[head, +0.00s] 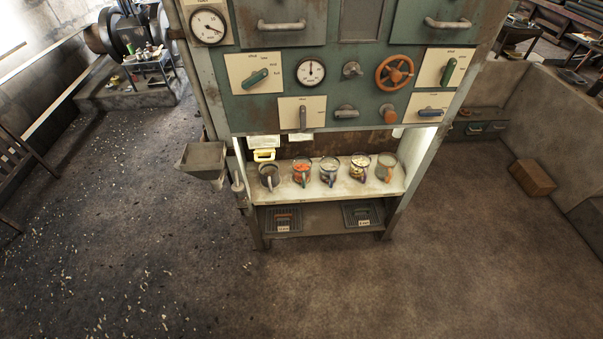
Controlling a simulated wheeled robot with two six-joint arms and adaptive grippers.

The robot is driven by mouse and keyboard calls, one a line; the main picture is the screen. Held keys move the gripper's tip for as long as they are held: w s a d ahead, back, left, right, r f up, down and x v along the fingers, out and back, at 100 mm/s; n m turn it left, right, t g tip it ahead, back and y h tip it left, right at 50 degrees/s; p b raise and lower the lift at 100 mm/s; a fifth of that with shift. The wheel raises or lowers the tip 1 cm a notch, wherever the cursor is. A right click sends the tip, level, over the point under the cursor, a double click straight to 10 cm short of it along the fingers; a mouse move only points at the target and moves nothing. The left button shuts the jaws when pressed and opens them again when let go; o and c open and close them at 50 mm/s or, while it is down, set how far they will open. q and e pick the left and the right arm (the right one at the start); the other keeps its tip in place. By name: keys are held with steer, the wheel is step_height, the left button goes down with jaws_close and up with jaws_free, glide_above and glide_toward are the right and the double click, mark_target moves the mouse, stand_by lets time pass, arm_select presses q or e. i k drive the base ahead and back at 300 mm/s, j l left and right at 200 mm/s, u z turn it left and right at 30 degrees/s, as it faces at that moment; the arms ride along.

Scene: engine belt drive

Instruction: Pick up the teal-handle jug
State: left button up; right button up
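Several small jugs stand upright in a row on the lit white shelf (318,190) of the cabinet. The leftmost jug (268,173) looks dark. The second jug (299,171) holds something orange-red. The middle jug (329,169) has a handle that looks grey-blue. The fourth jug (358,166) holds pale pieces and has a bluish handle. The rightmost jug (388,163) has an orange-looking handle. The handles are too small for me to tell surely which one is teal. Neither of my grippers is in view.
Above the shelf, the green panel (340,110) carries gauges, levers and an orange handwheel (394,72). A grey hopper (203,160) sticks out at the cabinet's left. Two dark grates lie on the lower shelf (322,217). The floor (330,290) in front is clear.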

mark_target(302, 167)
steer(key=i+j+z, duration=0.15)
steer(key=j, duration=0.65)
steer(key=i+j+z, duration=0.2)
steer(key=j, duration=0.65)
steer(key=i+j+z, duration=0.15)
steer(key=j, duration=0.7)
steer(key=j+z, duration=0.15)
steer(key=j, duration=0.75)
steer(key=i, duration=0.05)
